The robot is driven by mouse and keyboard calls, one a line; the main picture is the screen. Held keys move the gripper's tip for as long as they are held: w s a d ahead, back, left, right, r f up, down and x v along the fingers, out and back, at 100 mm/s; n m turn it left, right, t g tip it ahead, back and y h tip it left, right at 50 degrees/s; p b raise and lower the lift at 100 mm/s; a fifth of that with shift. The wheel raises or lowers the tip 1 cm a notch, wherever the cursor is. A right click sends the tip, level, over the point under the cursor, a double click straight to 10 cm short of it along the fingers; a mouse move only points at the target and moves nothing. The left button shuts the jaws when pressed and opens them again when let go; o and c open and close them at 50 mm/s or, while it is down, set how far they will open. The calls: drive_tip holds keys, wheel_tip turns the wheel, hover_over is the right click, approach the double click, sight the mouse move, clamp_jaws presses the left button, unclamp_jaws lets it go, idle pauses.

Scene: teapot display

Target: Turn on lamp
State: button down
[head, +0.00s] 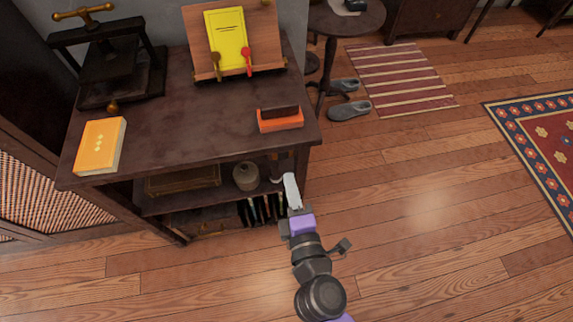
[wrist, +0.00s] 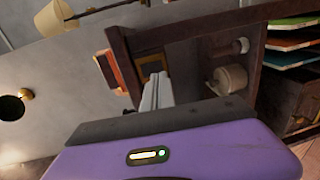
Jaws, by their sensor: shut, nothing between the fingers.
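What looks like a lamp with a cream shade (wrist: 55,17) and a thin pole shows at the upper left of the wrist view, well beyond my gripper; its switch cannot be made out, nor whether it is lit. No lamp is recognisable in the head view. My gripper (head: 289,178) is shut and empty, with pale fingers, beside the right end of the dark wooden table (head: 180,120), below its top. The shut fingers (wrist: 157,90) also show in the middle of the wrist view.
Slippers (head: 349,110) lie behind.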

sight(284, 159)
drive_tip(key=shift+x, duration=2.35)
drive_tip(key=shift+w, duration=0.15)
drive_tip(key=shift+f, duration=0.1)
